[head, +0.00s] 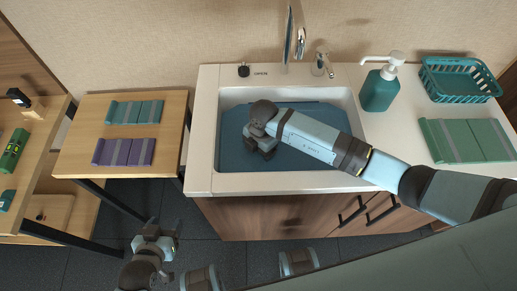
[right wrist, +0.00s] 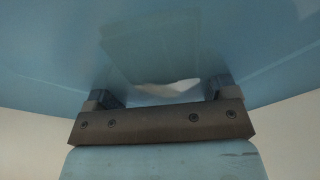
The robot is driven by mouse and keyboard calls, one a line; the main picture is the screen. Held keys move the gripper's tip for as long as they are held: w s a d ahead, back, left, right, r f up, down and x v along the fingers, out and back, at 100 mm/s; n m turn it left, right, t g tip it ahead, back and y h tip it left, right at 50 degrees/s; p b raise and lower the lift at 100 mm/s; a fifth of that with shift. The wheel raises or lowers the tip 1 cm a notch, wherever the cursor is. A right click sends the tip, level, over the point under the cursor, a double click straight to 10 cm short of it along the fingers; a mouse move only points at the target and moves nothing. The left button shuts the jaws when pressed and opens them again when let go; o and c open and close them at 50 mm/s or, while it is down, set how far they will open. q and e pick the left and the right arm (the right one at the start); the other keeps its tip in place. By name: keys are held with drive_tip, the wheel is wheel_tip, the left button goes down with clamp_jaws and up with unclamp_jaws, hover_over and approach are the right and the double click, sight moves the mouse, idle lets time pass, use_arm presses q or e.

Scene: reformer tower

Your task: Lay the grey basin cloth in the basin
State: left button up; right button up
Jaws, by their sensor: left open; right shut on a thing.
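The basin (head: 341,95) is a white sink set in the counter. My right gripper (head: 262,152) is down inside the basin over the left part of the sheet. The right wrist view shows its two fingers (right wrist: 163,92) apart against the blue surface (right wrist: 60,55), with a small pale patch between them. The exact grip is hidden by the wrist in the head view. My left gripper (head: 160,238) is open and empty, low in front of the side table.
A teal cloth (head: 135,112) and a purple cloth (head: 124,152) lie on the wooden side table (head: 80,130). A faucet (head: 293,40) stands behind the basin. To the right are a soap bottle (head: 381,88), a teal basket (head: 458,80) and a green cloth (head: 466,141).

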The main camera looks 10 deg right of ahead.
drive_tip(key=shift+f, duration=0.15)
drive_tip(key=o, duration=0.8)
drive_tip(key=r, duration=0.4)
drive_tip(key=d+r, duration=0.1)
drive_tip(key=r, duration=0.7)
drive_tip(key=shift+w+d+r, duration=0.15)
drive_tip(key=shift+w, duration=0.25)
